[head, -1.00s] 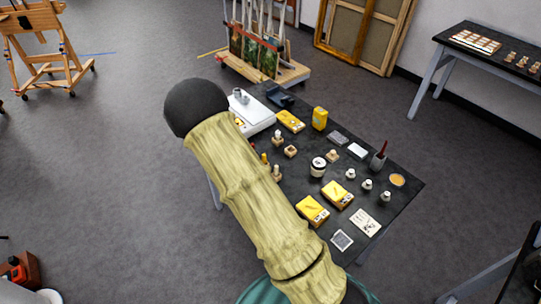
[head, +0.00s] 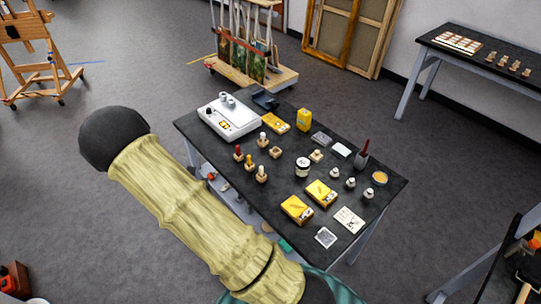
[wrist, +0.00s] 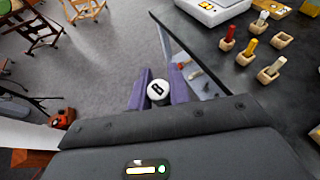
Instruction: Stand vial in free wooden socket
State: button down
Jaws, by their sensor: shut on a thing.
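My gripper (wrist: 158,76) has two purple fingers, shut on a vial whose round white cap (wrist: 158,91) carries a dark "B". The cap faces the wrist camera and hides the body below. The gripper hangs over grey floor, left of the black table's edge. The free wooden socket (wrist: 283,40) shows an empty hole in the wrist view; it also shows in the head view (head: 276,152). Around it, wooden sockets hold a red-topped vial (head: 238,152), a yellow-topped vial (head: 249,162) and two pale-topped vials (head: 262,138) (head: 261,173). The head view does not show my gripper.
The black table (head: 390,186) also bears a white device (head: 229,117), yellow boxes (head: 297,209), a white jar (head: 302,167) and several small white-capped bottles (head: 335,173). A lower shelf with items shows beneath its left edge. Open floor lies left of the table.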

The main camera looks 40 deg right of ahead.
jog(key=w+d+f+m+g+h+b, duration=0.1)
jog(key=w+d+m+g+h+b, duration=0.1)
jog(key=d, duration=1.1)
jog(key=w+d+f+m+g+h+b, duration=0.2)
jog(key=w+d+m+g+h+b, duration=0.1)
jog(key=d, duration=1.1)
jog(key=w+d+f+m+g+h+b, duration=0.1)
jog(key=w+d+m+g+h+b, duration=0.2)
jog(key=d, duration=1.1)
jog(key=m+g+h+b, duration=0.1)
jog(key=m, duration=0.2)
jog(key=shift+w+d+f+b, duration=0.2)
jog(key=shift+d+f+b, duration=0.05)
jog(key=shift+f+b, duration=0.1)
jog(key=shift+f+p, duration=0.75)
jog(key=shift+f, duration=2.4)
jog(key=shift+f+p, duration=0.5)
jog(key=shift+f, duration=1.35)
